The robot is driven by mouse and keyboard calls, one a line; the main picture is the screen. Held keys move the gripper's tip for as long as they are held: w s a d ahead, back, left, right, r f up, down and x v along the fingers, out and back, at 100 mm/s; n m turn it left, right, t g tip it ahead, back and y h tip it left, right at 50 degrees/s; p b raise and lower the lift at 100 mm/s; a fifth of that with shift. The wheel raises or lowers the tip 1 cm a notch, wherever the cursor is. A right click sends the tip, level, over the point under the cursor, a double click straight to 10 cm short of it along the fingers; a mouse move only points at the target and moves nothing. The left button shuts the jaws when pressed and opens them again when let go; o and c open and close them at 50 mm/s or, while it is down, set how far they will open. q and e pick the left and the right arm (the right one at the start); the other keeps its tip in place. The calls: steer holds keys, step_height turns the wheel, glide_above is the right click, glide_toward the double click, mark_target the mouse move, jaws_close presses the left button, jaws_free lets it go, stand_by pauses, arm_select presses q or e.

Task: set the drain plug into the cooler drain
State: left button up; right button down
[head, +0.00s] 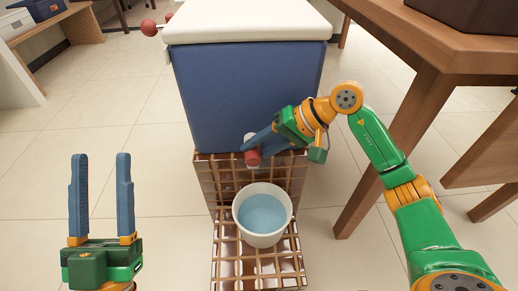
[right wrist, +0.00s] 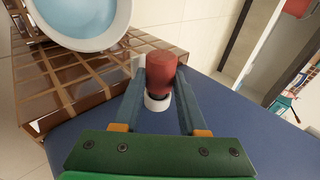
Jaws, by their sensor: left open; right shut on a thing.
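The blue cooler (head: 235,95) with a white lid stands behind a crate-like stand in the head view. The red drain plug (right wrist: 161,70) is low on the cooler's front, between the fingers of my right gripper (head: 254,154), which is shut on it. A white ring (right wrist: 157,102), seemingly the drain, shows at the plug's cooler-side end in the right wrist view. The plug looks in line with the ring; how deep it sits is hidden. My left gripper (head: 100,158) is open and empty, away to the left above the floor.
A white bucket (head: 240,222) of water stands on the brown lattice-topped stand (head: 230,265), just in front of the plug. A wooden table (head: 440,50) is close on the right. The tiled floor (head: 100,110) on the left is clear.

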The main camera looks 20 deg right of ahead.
steer(key=shift+w+d, duration=0.15)
steer(key=shift+w, duration=0.35)
steer(key=shift+c, duration=1.9)
jaws_free()
steer(key=p+v, duration=0.2)
steer(key=v, duration=0.5)
